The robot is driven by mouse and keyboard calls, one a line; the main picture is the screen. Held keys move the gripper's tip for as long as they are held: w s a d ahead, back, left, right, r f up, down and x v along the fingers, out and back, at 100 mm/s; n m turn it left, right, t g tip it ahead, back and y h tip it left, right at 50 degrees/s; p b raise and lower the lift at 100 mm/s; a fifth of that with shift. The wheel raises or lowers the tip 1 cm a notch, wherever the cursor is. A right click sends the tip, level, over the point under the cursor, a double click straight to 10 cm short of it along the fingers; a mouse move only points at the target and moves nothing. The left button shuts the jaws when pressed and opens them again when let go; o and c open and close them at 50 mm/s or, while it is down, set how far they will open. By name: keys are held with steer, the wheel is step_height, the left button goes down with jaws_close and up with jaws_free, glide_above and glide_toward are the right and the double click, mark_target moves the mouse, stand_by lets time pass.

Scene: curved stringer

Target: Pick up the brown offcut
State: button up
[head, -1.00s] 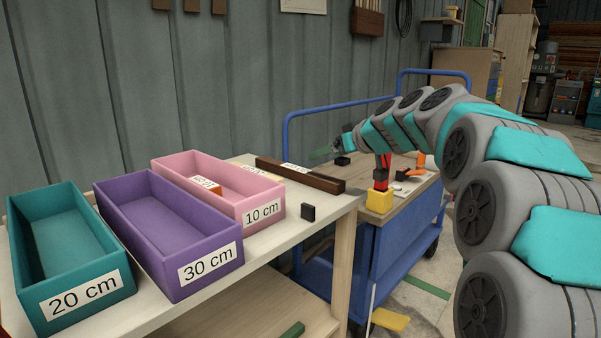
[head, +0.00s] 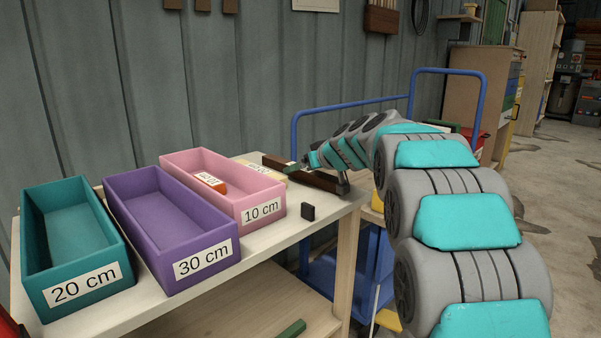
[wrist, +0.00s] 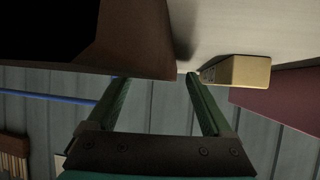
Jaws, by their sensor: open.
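The brown offcut (head: 322,182) is a long dark brown bar lying on the table near its back right edge, partly hidden behind my arm's end. In the wrist view the brown offcut (wrist: 135,40) fills the upper left, close to the fingertips. My gripper (head: 291,168) is at the bar in the head view, over or beside it; I cannot tell the exact gap. In the wrist view my gripper (wrist: 157,77) shows two green fingers spread apart with nothing held between them.
A pale yellow block (wrist: 238,71) lies close to the fingers. The pink 10 cm box (head: 262,211) holds an orange piece (head: 211,182). Purple (head: 208,256) and teal (head: 90,288) boxes stand left. A small black block (head: 308,212) stands near the table's front. A blue cart is behind right.

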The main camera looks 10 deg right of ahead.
jaws_close()
stand_by(0.7)
